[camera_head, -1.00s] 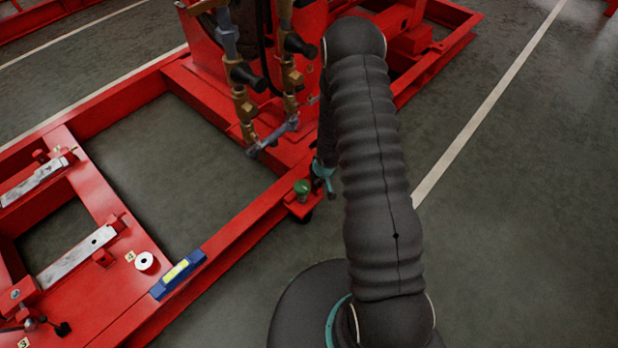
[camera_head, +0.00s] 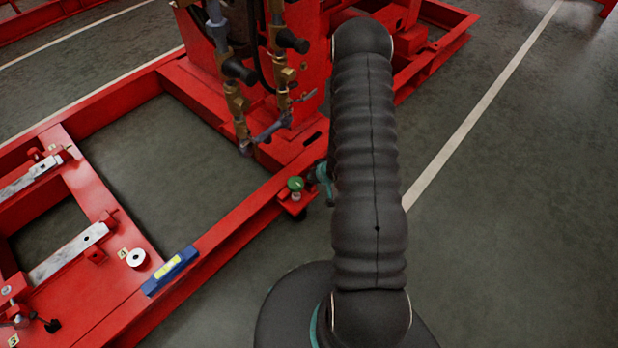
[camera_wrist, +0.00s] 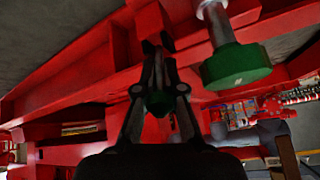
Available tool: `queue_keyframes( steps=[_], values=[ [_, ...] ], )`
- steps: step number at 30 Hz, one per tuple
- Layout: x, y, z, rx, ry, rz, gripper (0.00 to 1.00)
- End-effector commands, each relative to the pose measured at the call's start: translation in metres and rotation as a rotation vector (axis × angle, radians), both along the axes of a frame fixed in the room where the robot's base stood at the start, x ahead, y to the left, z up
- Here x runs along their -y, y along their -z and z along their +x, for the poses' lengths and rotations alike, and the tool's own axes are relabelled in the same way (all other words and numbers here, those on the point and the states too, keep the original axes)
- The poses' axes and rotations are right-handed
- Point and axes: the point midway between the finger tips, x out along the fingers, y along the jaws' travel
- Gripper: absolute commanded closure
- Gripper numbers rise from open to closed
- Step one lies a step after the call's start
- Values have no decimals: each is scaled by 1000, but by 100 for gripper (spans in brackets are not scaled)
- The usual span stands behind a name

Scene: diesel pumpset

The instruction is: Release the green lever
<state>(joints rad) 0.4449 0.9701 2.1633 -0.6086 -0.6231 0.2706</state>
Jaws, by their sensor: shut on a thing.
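In the wrist view my gripper (camera_wrist: 155,50) has its two fingers drawn together against the red frame. A small dark green piece, which looks like the green lever (camera_wrist: 158,103), shows between the fingers. Most of it is hidden by them. In the head view my arm covers most of the gripper, and the lever cannot be made out there. A round green knob on a grey stem (camera_wrist: 236,66) is to the right of my fingers, apart from them. The knob also shows in the head view (camera_head: 295,183), on a small red bracket.
A red steel frame (camera_head: 222,240) runs diagonally beside my arm. Brass and grey pipework with black-handled valves (camera_head: 236,100) stands behind the knob. A blue and yellow level (camera_head: 170,271) and a white roll (camera_head: 136,257) lie at left. The floor at right (camera_head: 510,220) is clear.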

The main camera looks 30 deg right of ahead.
Motion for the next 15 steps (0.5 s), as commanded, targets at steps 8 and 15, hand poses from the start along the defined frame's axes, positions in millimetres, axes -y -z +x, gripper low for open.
queue_keyframes(
  steps=[8,15],
  values=[
    [0,-5,-3,-1,2,2,87],
    [1,-3,-2,-2,3,1,67]
  ],
)
